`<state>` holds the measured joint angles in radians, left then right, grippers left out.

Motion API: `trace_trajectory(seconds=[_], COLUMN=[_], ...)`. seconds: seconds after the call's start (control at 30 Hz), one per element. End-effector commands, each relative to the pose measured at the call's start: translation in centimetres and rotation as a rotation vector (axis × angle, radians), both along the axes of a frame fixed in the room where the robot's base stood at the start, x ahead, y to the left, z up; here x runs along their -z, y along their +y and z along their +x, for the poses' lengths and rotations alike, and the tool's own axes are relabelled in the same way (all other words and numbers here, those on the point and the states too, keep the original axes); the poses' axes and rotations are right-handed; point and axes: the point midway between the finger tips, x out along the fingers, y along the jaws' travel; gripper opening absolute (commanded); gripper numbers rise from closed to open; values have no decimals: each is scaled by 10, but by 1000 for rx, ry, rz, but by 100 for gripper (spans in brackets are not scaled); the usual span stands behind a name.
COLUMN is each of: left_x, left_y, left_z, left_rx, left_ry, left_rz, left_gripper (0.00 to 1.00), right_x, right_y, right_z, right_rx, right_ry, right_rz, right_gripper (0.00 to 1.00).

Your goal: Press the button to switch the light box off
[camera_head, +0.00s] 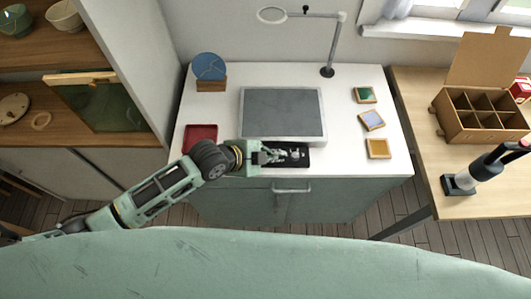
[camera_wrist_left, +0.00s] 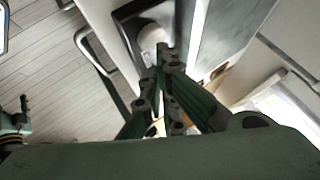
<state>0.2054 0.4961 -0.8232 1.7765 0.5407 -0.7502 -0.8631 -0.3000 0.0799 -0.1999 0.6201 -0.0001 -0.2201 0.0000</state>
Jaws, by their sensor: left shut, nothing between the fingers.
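The light box (camera_head: 283,112) is a flat panel with a pale frame and a dark grey face, lying on the white cabinet top. Its face looks unlit. A black base (camera_head: 304,160) is at the cabinet's front edge, just in front of the box. A round whitish button (camera_wrist_left: 151,37) shows on the dark base in the left wrist view. My left gripper (camera_head: 293,155) is shut and empty, over the black base. In the left wrist view its fingertips (camera_wrist_left: 163,50) overlap the button's lower edge; I cannot tell whether they touch it. My right gripper is not in view.
A red tray (camera_head: 201,138) and a blue disc (camera_head: 209,67) on a stand are left of the box. Several small framed tiles (camera_head: 372,119) lie right. A lamp arm (camera_head: 334,45) stands behind. A compartment box (camera_head: 484,128) is on the wooden table.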

Motion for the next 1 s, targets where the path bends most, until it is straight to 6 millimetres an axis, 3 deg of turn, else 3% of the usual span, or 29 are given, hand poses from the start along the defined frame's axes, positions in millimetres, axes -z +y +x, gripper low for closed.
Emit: trace_trajectory(seconds=[0.23, 0.77, 1.0], left_x=[-7, -60, -60], left_y=[0, 0, 0], left_z=[0, 0, 0], left_rx=[1, 1, 1], left_ry=[-1, -1, 0], left_rz=[0, -1, -1], left_gripper=[0, 0, 0], right_x=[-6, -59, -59], right_y=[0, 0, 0], right_z=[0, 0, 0], right_rx=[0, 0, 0], right_ry=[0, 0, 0], right_rz=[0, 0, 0], right_gripper=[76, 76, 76])
